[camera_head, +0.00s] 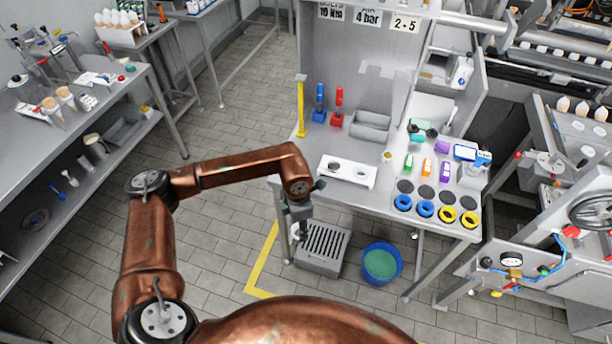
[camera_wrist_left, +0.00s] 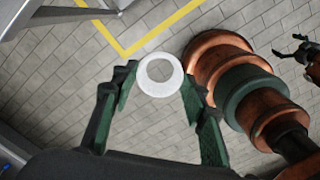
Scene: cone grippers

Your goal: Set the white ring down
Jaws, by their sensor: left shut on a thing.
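The white ring (camera_wrist_left: 160,91) is between the fingers of my left gripper (camera_wrist_left: 155,100) in the left wrist view, with grey floor tiles behind it. My left gripper is shut on the ring's sides. In the head view the left gripper (camera_head: 298,226) hangs off the near left corner of the workbench (camera_head: 300,184), and part of the ring (camera_head: 296,232) shows at its tip. The rest of the ring is hidden there. A dark gripper (camera_wrist_left: 300,50), apparently my right one, is partly seen at the right edge of the wrist view; its finger state is unclear.
The bench holds a white tray with two round holes (camera_head: 348,161), black discs, blue rings (camera_head: 403,202) and yellow rings (camera_head: 469,220). A slatted grey crate (camera_head: 322,262) and a blue bucket (camera_head: 399,263) stand on the floor near the gripper. Yellow tape (camera_head: 262,262) marks the floor.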

